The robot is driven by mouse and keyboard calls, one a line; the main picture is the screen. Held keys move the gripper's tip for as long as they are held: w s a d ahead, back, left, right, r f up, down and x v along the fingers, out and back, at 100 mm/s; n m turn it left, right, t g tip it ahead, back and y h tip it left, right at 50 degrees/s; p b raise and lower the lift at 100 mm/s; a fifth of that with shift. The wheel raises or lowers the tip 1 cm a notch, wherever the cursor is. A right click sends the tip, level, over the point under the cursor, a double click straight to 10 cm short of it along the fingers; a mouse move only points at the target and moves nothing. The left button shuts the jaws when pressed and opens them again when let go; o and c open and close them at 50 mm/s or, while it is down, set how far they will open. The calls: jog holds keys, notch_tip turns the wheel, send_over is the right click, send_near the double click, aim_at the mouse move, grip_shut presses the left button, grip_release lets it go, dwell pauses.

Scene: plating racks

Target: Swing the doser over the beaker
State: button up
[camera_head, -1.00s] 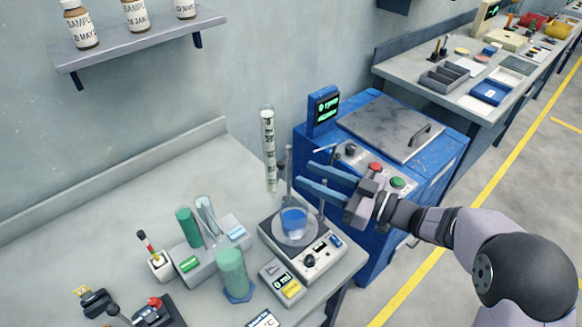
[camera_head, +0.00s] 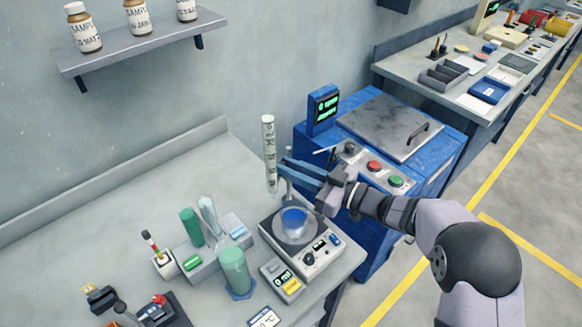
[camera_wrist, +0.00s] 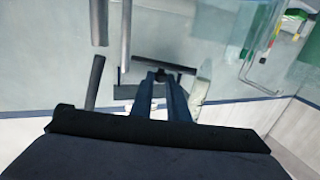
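The doser is a tall, pale, clear tube with dark markings (camera_head: 268,150), upright behind the beaker and a little left of it in the head view. The beaker (camera_head: 293,219), with blue liquid, stands on the plate of a white stirrer (camera_head: 310,250). My gripper (camera_head: 286,167) reaches in from the right. Its blue fingertips are beside the doser's lower part, above and behind the beaker. In the wrist view the two fingers (camera_wrist: 158,76) lie close together, ending near a dark crosspiece. Whether they grip or touch anything is unclear.
A blue machine (camera_head: 350,205) with buttons and a display stands to the right. A shelf with bottles (camera_head: 140,45) is on the wall.

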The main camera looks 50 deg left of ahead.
jog(key=shift+w, duration=0.1)
grip_shut()
jog(key=shift+w+d+n+g+h+b, duration=0.15)
jog(key=shift+w+n+g+h+b, duration=0.1)
jog(key=shift+n+g, duration=0.25)
jog(key=shift+w+d+n+g+h+b, duration=0.1)
jog(key=shift+n+g+h+b, duration=0.2)
jog(key=shift+g, duration=0.3)
jog(key=shift+r, duration=0.1)
jog(key=o, duration=0.8)
grip_release()
jog(key=b+v, duration=0.2)
jog(key=v, duration=0.5)
jog(key=shift+d+b, duration=0.2)
jog(key=shift+b, duration=0.2)
